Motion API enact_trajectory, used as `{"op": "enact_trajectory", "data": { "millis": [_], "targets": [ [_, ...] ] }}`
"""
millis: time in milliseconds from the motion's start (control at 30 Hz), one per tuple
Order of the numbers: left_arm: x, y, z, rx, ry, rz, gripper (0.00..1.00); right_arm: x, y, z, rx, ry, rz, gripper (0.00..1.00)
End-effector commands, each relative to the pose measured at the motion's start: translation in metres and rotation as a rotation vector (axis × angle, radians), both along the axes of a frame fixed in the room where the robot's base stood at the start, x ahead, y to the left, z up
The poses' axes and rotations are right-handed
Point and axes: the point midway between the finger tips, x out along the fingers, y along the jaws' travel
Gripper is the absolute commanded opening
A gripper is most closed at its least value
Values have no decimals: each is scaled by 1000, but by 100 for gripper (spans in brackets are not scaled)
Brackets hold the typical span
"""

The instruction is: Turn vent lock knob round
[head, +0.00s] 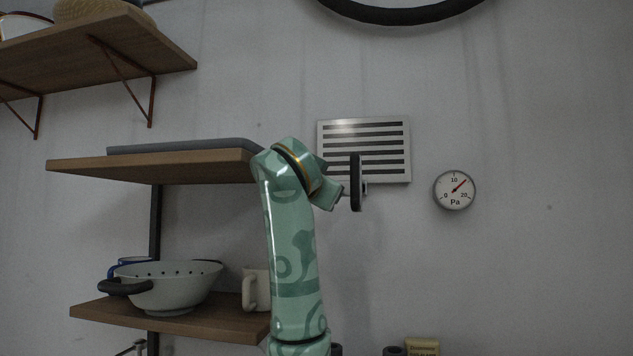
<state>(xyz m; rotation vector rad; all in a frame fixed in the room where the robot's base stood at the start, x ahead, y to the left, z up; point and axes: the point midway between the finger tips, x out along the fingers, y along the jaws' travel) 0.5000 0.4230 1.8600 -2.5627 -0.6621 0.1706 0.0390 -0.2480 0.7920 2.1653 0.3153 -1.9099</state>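The vent (396,151) is a pale metal plate with dark horizontal slots on the grey wall. My green patterned arm rises from the bottom, left of centre, and bends right at its top; I take it as my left arm. At its end a dark upright piece and a small silvery part, seemingly my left gripper (364,188), overlap the vent's lower middle. I cannot make out its fingers, whether it is open or shut, or whether it touches the vent. No lock knob can be told apart; it may be hidden there. My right gripper is out of view.
A round gauge (454,190) marked Pa hangs right of the vent. Wooden shelves at left hold a grey colander (172,288) and a pale mug (257,289); the middle shelf (150,167) ends close behind my arm. The wall right of the gauge is bare.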

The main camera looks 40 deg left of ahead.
Motion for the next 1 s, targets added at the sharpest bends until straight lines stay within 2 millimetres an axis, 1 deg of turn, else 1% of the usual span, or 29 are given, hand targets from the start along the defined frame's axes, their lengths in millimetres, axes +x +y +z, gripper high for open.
{"op": "enact_trajectory", "data": {
  "millis": [167,200,267,300,333,367,1000],
  "targets": [
    [0,0,-1,0,0,0,63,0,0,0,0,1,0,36],
    [0,0,-1,0,0,0,60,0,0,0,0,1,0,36],
    [0,0,0,0,0,0,44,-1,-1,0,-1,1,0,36],
    [0,0,0,0,0,0,32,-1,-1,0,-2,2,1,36],
    [0,0,0,0,0,0,24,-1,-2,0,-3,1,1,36],
    [0,0,0,0,0,-1,20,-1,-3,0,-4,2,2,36],
    [1,-1,-1,13,9,-3,20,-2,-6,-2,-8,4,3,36]
  ]
}}
